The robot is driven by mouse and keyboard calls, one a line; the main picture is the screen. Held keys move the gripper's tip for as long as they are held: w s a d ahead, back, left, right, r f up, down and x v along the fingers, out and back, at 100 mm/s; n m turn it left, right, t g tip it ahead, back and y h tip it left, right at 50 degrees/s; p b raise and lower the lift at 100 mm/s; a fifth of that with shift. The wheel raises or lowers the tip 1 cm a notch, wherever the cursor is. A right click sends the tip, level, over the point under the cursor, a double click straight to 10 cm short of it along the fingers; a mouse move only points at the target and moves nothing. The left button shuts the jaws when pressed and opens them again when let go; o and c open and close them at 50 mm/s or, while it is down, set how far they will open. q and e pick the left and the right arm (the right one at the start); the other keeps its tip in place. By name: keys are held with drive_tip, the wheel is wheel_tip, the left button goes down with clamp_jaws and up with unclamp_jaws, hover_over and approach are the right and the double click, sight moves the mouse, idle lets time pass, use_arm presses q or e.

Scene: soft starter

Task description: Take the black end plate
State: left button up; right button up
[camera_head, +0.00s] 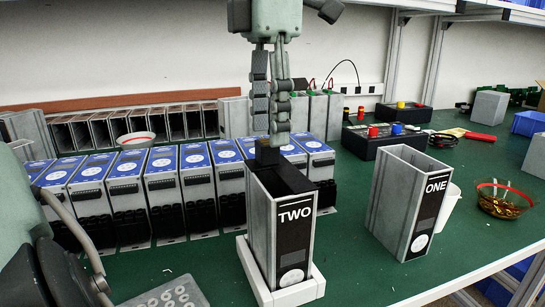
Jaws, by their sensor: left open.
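My left gripper (270,130) comes down from the top middle, fingers pointing down, over the housing marked TWO (256,220). Its jaws are open. A small dark block (268,154) shows right at the fingertips, at the housing's rear top edge. I cannot tell whether it is a fingertip or a separate part. I cannot say for certain which piece is the black end plate. My right gripper is not in view.
The housing marked ONE (400,205) stands to the right, beside a white cup (449,207) and a glass bowl (502,200). A row of blue-topped units (160,160) stands behind on the left. Black boxes (370,140) with knobs stand further back. The green table between TWO and ONE is clear.

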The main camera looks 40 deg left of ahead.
use_arm(q)
drive_tip(key=shift+f, duration=1.1)
drive_tip(key=c, duration=0.5)
clamp_jaws()
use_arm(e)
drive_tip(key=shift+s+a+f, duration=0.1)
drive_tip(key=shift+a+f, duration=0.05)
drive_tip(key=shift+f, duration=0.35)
use_arm(q)
drive_tip(key=shift+r, duration=0.1)
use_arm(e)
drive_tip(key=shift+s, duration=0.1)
